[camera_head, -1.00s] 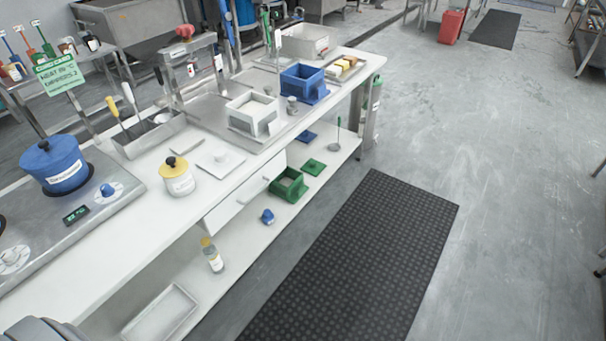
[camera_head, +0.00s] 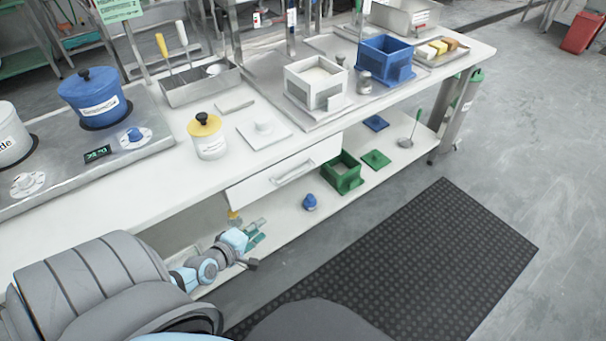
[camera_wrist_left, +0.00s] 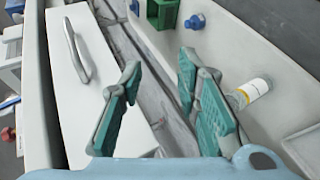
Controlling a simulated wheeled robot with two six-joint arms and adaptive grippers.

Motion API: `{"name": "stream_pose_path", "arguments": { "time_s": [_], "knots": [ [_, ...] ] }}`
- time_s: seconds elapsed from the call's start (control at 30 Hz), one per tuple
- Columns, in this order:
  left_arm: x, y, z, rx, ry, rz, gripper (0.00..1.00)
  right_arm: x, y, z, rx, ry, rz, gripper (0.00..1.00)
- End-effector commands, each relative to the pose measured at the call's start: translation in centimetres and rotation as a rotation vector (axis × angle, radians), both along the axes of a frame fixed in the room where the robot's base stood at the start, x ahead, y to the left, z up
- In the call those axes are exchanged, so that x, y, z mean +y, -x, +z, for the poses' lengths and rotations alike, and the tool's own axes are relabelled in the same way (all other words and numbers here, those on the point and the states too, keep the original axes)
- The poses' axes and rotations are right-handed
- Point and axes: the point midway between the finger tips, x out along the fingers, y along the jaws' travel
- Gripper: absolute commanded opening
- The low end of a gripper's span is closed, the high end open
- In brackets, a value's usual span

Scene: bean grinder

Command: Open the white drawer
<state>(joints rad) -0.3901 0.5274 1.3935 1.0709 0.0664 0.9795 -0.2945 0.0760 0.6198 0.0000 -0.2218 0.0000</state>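The white drawer (camera_head: 262,187) sits under the white counter's front edge and looks closed, with its front about flush with the edge. Its metal handle (camera_head: 294,173) is a horizontal bar on the front. My left gripper (camera_head: 258,234) is open and empty, in front of and below the drawer's left part, apart from the handle. In the left wrist view the drawer front (camera_wrist_left: 98,85) fills the left side, with the handle (camera_wrist_left: 76,50) at upper left. The teal fingers of my left gripper (camera_wrist_left: 160,85) are spread apart beside it. My right gripper is not in view.
A lower shelf holds a green box (camera_head: 343,178), a blue knobbed item (camera_head: 309,202) and a bottle (camera_wrist_left: 252,90). The counter carries a yellow-lidded jar (camera_head: 208,142), a white box (camera_head: 315,78) and a blue box (camera_head: 384,62). A black mat (camera_head: 420,250) lies on clear floor.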

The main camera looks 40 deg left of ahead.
Motion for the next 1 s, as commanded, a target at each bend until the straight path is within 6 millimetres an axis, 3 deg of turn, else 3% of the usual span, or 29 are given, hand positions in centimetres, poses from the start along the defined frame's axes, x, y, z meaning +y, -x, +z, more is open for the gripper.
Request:
{"name": "stream_pose_path", "arguments": {
  "time_s": [0.03,0.1,0.2,0.37,0.5,0.7,0.83,1.0],
  "knots": [
    [0.2,-2.6,1.6,-0.13,0.181,0.059,0.3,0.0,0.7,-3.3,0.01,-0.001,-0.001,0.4],
    [-0.2,-5.2,5.6,-0.256,0.432,0.122,0.3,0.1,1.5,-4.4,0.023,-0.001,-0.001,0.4],
    [-0.6,-7.1,8.2,-0.319,0.595,0.155,0.3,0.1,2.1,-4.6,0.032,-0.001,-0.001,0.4],
    [-0.6,-10.4,7.9,-0.322,0.611,0.157,0.3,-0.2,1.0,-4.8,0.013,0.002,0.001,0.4],
    [-0.5,-14.1,6.7,-0.32,0.611,0.157,0.3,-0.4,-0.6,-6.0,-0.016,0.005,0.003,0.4],
    [-0.3,-18.6,5.6,-0.317,0.609,0.155,0.3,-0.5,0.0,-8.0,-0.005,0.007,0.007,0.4],
    [-0.2,-20.3,5.2,-0.315,0.607,0.155,0.3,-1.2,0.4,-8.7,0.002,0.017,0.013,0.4],
    [-0.2,-21.0,5.3,-0.313,0.606,0.154,0.3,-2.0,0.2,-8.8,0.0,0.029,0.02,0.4]
  ]
}}
